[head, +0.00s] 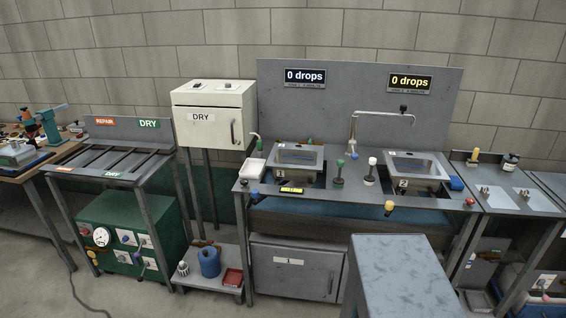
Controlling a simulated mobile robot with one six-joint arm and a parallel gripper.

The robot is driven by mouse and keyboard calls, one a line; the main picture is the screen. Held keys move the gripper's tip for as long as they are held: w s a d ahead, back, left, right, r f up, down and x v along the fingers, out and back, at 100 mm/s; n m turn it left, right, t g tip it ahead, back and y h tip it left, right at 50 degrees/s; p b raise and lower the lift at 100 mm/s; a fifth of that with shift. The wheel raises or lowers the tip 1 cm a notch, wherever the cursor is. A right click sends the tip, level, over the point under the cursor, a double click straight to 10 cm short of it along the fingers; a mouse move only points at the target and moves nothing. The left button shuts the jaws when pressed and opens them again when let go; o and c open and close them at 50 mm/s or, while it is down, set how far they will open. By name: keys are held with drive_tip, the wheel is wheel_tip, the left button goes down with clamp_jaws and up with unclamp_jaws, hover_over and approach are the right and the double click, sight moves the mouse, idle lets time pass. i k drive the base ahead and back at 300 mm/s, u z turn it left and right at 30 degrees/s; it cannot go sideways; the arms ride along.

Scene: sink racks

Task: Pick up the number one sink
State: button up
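Two metal sinks sit side by side in the grey bench in the head view. The left sink (297,158) is a shallow steel basin, and I cannot clearly read a number on it. My gripper is not in view.
A tall tap (354,130) stands between the sinks, with several knobs in front. A grey block (405,275) stands in front of the bench. A DRY cabinet (212,115) and rack (112,160) are at left.

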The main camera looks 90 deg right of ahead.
sight(288, 162)
drive_tip(key=i, duration=0.85)
drive_tip(key=u, duration=1)
drive_tip(key=k, duration=0.15)
drive_tip(key=z, duration=3)
drive_tip(key=i, duration=0.6)
drive_tip(key=z, duration=0.1)
